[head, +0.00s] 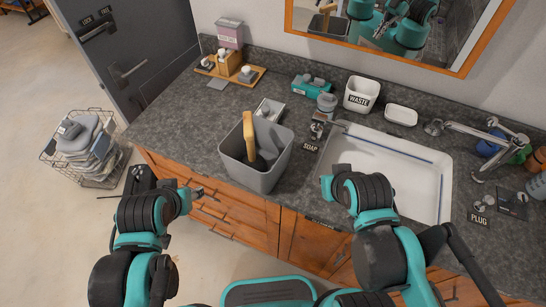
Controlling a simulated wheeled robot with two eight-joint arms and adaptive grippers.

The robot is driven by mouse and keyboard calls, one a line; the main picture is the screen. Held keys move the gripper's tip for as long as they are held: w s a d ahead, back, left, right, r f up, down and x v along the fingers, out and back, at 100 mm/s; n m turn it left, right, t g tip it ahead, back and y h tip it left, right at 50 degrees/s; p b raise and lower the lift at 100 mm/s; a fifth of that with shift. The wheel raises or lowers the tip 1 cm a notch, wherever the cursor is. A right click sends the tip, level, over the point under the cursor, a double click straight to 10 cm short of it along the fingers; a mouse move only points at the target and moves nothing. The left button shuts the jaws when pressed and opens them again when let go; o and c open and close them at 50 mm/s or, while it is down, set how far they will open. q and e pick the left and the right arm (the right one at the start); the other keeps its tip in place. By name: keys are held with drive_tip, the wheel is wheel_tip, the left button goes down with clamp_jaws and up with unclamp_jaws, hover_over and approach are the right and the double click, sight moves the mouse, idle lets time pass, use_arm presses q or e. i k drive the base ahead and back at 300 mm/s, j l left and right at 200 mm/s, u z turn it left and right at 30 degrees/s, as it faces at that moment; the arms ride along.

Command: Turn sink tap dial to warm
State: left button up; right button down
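The white sink basin (385,165) is set into the grey counter at the right. A chrome tap (465,135) stands at its right end, with a round chrome part (434,127) at the far rim. I cannot tell which part is the dial or how it is set. My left gripper (196,192) is in front of the counter's left part, far from the tap, and too small to read as open or shut. My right arm is bent in front of the sink; its gripper end (328,186) is mostly hidden by the wrist and apart from the tap.
A grey bin (257,163) with a wooden-handled item stands left of the sink. A white WASTE cup (361,94), soap dish (400,115) and soap dispenser (324,108) line the back. Bottles (490,142) crowd the right. A wire basket (88,160) sits on the floor.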

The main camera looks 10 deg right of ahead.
sight(520, 198)
drive_tip(key=k+z, duration=0.2)
drive_tip(key=z, duration=0.75)
drive_tip(key=i+j+z, duration=0.15)
drive_tip(key=z, duration=0.35)
